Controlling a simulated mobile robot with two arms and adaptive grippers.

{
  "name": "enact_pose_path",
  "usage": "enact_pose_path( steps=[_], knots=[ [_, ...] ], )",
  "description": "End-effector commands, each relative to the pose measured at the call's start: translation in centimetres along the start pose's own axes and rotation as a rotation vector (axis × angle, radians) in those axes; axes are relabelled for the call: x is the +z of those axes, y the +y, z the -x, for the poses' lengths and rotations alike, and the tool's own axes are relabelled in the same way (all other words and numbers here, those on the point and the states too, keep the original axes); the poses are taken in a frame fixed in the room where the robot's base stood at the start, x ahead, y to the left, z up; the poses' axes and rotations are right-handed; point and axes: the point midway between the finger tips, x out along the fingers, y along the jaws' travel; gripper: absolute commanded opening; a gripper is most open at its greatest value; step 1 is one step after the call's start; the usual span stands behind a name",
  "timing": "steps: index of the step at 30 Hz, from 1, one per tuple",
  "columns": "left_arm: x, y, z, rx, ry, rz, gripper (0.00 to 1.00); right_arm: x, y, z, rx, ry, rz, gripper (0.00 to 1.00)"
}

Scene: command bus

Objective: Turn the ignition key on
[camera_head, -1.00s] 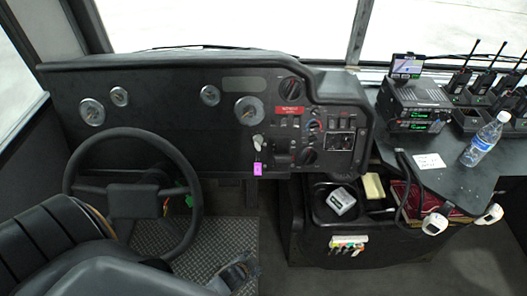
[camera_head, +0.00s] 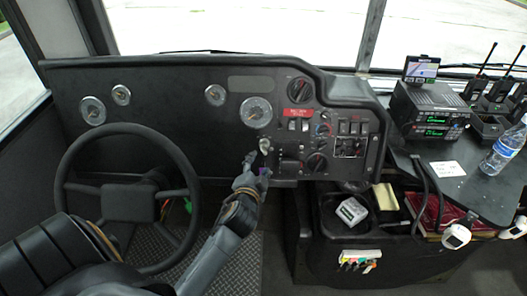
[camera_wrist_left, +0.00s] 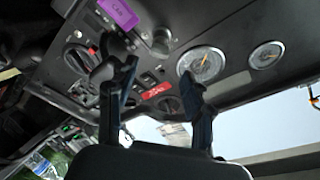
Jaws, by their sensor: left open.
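The ignition key (camera_head: 264,146) sits in the dark dashboard, below the large gauge and left of the switches. In the left wrist view the tag (camera_wrist_left: 118,13) is at the top, left of the round ignition switch (camera_wrist_left: 160,41). The two fingers of my left gripper (camera_wrist_left: 155,75) stand wide apart there with nothing between them. The gripper is just below the ignition, close to the tag; I cannot tell whether it touches it. My right gripper is out of view.
The steering wheel (camera_head: 128,200) is left of my left arm. The switch panel (camera_head: 322,138) is right of the key. A radio (camera_head: 430,108) and a water bottle (camera_head: 503,150) stand on the right counter.

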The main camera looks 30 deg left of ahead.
Motion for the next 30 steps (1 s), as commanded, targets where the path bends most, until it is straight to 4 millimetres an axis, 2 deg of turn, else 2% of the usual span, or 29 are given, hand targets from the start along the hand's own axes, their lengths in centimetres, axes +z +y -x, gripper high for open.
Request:
enact_pose_path(
  steps=[1, 6, 12, 18, 26, 30],
  knots=[
    [-0.1, -0.1, -1.3, -0.002, 0.000, -0.001, 0.51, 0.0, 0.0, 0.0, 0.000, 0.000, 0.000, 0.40],
    [0.0, -0.1, -4.9, -0.001, -0.001, -0.001, 0.51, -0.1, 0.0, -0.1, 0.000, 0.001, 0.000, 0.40],
    [0.0, 0.0, -8.0, 0.000, -0.001, -0.001, 0.51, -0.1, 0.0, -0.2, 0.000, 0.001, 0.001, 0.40],
    [0.0, 0.0, -9.2, 0.001, 0.000, 0.000, 0.51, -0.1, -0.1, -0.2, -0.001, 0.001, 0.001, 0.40],
    [0.0, 0.0, -9.2, 0.001, 0.000, 0.000, 0.51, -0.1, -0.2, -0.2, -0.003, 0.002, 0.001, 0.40],
    [0.0, 0.0, -9.2, 0.001, 0.000, 0.000, 0.24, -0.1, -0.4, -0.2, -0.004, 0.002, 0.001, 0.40]
  ],
)
